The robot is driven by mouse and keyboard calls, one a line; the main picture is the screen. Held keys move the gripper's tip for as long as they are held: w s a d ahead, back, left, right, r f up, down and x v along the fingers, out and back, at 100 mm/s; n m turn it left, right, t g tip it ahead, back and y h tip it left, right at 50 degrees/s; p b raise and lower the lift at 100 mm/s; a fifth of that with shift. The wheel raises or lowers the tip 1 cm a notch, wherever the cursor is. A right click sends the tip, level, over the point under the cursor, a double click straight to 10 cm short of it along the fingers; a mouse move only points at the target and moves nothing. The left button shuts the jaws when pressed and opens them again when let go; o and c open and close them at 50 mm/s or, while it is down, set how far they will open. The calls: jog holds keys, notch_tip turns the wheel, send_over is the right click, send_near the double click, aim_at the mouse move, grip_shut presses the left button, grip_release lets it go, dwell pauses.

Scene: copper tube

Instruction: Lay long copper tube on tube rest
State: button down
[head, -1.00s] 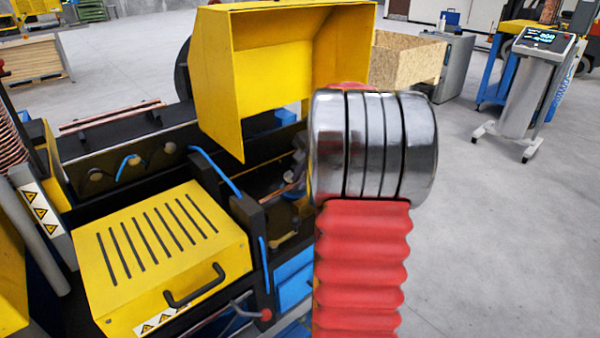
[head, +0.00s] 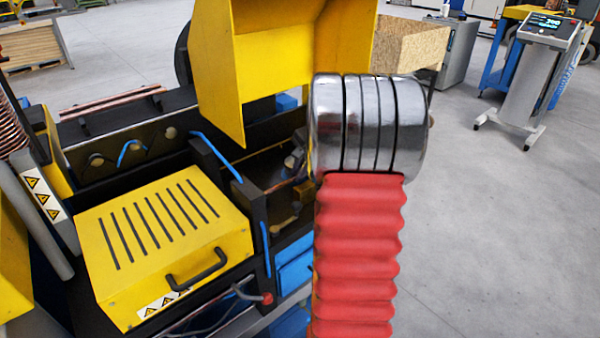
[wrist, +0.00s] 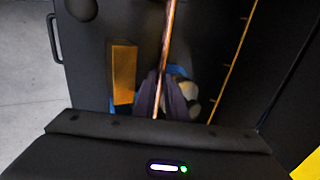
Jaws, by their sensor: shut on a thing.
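My gripper (wrist: 162,96) is shut on a copper tube (wrist: 169,35). In the wrist view the tube runs lengthwise up the picture between the two dark fingers. In the head view only a short copper-coloured length (head: 283,184) shows, beside the silver joint of my arm, inside the machine below the yellow hood. My arm hides most of the gripper there. At the back left, thin copper tubes (head: 112,103) lie across black supports; I cannot tell whether these are the tube rest. The far ends of the held tube are not clear.
The yellow hood (head: 292,60) stands open over the machine bay. A slotted yellow cover (head: 165,235) with a black handle is at front left. A chipboard box (head: 412,52) and a screen stand (head: 527,75) are behind on the right. Open floor (head: 500,230) lies at right.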

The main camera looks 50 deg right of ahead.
jog(key=c, duration=1.8)
grip_release()
jog(key=shift+r, duration=0.1)
jog(key=shift+o, duration=0.6)
jog(key=shift+w+d+r, duration=0.1)
jog(key=shift+r, duration=0.15)
jog(key=v, duration=1.3)
jog(key=shift+s, duration=0.3)
jog(key=shift+s+a, duration=0.1)
jog(key=shift+a, duration=0.1)
